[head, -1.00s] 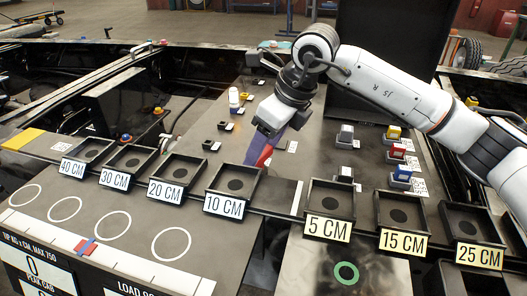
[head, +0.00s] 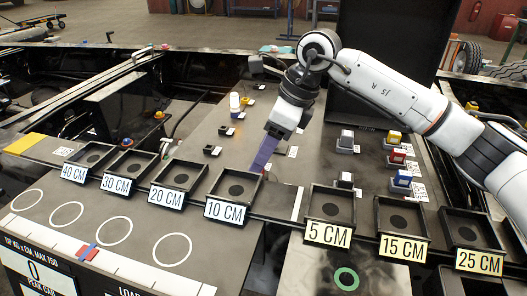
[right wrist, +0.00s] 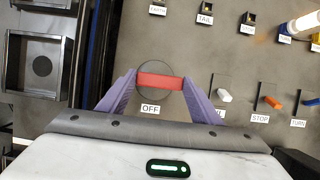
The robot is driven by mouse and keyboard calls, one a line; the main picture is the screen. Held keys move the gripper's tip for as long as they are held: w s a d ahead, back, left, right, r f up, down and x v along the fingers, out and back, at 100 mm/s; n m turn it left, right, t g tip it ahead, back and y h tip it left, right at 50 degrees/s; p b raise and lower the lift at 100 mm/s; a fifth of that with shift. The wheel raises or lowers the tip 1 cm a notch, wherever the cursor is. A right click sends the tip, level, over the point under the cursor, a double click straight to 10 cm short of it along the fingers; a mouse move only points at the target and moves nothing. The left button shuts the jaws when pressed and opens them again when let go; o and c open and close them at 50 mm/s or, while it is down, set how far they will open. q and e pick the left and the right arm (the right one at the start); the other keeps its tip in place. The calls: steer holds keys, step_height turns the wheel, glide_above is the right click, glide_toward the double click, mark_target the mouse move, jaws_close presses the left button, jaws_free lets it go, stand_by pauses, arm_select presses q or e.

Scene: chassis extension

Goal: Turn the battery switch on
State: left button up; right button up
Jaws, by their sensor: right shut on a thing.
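The battery switch shows in the right wrist view as a red bar handle (right wrist: 161,81) lying roughly crosswise on a round dark base. A white OFF label (right wrist: 150,109) is just below it. My right gripper (right wrist: 161,86) has its purple fingers at the two ends of the bar and is shut on it. My left gripper is in neither current view.
Small toggles, including a white one (right wrist: 224,96) and an orange one (right wrist: 271,102), sit right of the switch. A white lamp (head: 235,101) stands on the panel. Open trays, such as the 10 CM one (head: 212,191), line the front. Coloured blocks (head: 394,138) stand at right.

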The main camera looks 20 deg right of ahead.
steer(key=o, duration=1.1)
steer(key=shift+c, duration=0.2)
steer(key=v, duration=1)
steer(key=shift+d+r, duration=0.15)
steer(key=shift+r, duration=0.05)
